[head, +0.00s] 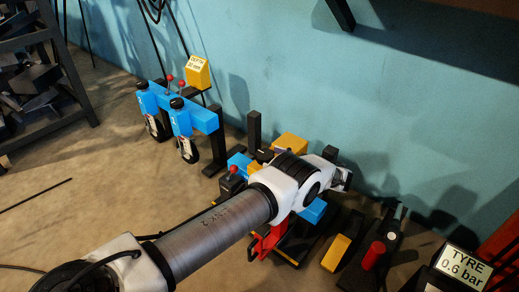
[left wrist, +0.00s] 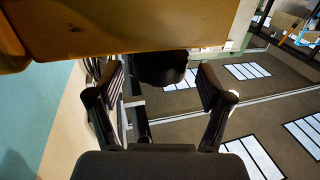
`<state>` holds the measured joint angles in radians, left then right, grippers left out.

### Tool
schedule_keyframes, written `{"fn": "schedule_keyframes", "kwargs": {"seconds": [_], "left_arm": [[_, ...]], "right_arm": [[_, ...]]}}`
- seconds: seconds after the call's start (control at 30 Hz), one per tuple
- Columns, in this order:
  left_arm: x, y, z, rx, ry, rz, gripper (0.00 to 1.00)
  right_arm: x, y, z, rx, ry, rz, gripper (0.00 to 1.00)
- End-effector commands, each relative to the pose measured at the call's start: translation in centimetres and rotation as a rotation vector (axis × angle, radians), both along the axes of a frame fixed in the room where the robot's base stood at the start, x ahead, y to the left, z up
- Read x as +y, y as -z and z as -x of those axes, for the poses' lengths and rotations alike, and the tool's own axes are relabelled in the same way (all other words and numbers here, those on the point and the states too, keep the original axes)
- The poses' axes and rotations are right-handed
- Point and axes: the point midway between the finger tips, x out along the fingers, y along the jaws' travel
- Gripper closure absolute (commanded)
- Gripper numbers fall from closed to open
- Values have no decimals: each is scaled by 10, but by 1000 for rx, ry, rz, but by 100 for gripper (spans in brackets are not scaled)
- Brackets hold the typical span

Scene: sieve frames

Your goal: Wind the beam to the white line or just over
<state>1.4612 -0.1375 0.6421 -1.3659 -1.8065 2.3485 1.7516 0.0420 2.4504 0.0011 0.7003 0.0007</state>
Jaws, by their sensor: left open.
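My left arm reaches in from the lower left of the head view. Its gripper (head: 342,179) is over the machine at the centre right, near a yellow block (head: 291,146). In the left wrist view the jaws (left wrist: 160,84) are open, with a dark rounded part (left wrist: 161,68) between or beyond the fingers; I cannot tell whether they touch it. An orange-yellow panel (left wrist: 150,22) fills the top of that view. A blue beam (head: 206,117) with two wheeled units stands at the left. My arm hides part of the machine, and I cannot make out a white line on the beam.
A yellow sign (head: 197,71) stands above the blue beam. A sign reading "TYRE 0.6 bar" (head: 461,265) is at the lower right, near a red cylinder (head: 374,255). A dark shelf (head: 40,80) stands at the left. The floor at the left is mostly clear.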

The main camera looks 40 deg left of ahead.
Motion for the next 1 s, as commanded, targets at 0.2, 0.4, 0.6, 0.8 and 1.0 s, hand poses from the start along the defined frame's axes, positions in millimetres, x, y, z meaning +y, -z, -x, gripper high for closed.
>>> {"fn": "schedule_keyframes", "kwargs": {"seconds": [0.2, 0.4, 0.6, 0.8, 1.0], "left_arm": [[42, 1, 8, 1, -2, 0, 21], [55, 0, 10, 0, -1, 1, 21], [55, 0, 10, 0, -1, 1, 35], [55, 0, 10, 0, -1, 0, 74], [55, -1, 10, 1, 8, 0, 74]], "right_arm": [[0, 5, 0, -1, 0, 0, 100], [0, 6, -1, -1, 1, 0, 100], [0, 6, -1, -1, 1, 0, 100], [0, 6, -1, -2, 1, 0, 100], [0, 2, -1, -1, 1, 0, 100]]}}
